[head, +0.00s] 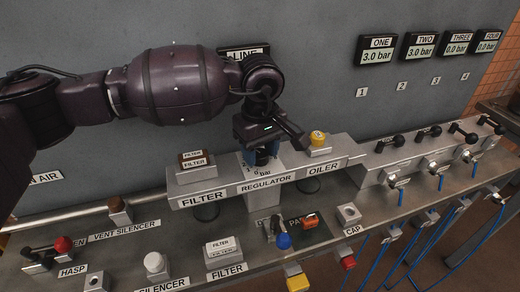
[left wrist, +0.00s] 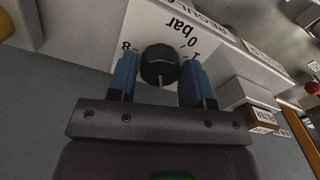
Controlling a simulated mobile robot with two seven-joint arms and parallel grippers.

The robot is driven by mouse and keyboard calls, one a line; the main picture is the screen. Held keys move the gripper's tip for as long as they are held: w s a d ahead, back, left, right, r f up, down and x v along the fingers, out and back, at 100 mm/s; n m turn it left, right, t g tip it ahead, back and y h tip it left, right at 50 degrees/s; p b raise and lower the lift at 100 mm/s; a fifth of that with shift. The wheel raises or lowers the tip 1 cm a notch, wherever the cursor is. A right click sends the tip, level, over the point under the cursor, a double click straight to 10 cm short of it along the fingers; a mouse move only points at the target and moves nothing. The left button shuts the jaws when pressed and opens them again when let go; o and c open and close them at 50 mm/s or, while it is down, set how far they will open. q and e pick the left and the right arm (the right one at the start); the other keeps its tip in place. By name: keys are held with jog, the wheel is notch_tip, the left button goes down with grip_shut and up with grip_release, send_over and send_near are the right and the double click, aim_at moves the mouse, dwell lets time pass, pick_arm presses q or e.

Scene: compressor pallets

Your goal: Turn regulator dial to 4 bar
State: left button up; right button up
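The regulator dial (left wrist: 159,65) is a black round knob on a white plate with "bar" and printed numbers, some hidden. In the left wrist view it sits between the blue fingers of my left gripper (left wrist: 159,78), with a narrow gap showing at its left; contact on the right is unclear. The fingers look open. In the head view my left gripper (head: 262,156) points down over the regulator block (head: 264,181), and the dial is mostly hidden under it. I cannot read the dial's setting. My right gripper is not in view.
A filter block (head: 196,174) stands left of the regulator and a yellow oiler cap (head: 318,138) close at its right. The LINE display behind is mostly hidden by my arm. Displays ONE (head: 377,50) and TWO (head: 421,44) read 3.0 bar; the other two read 0.0.

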aim_at(260, 153)
pick_arm(q)
jog(key=shift+o, duration=1.3)
jog(key=shift+r, duration=0.1)
notch_tip(260, 153, up, 11)
jog(key=p, duration=0.1)
jog(key=shift+f, duration=0.2)
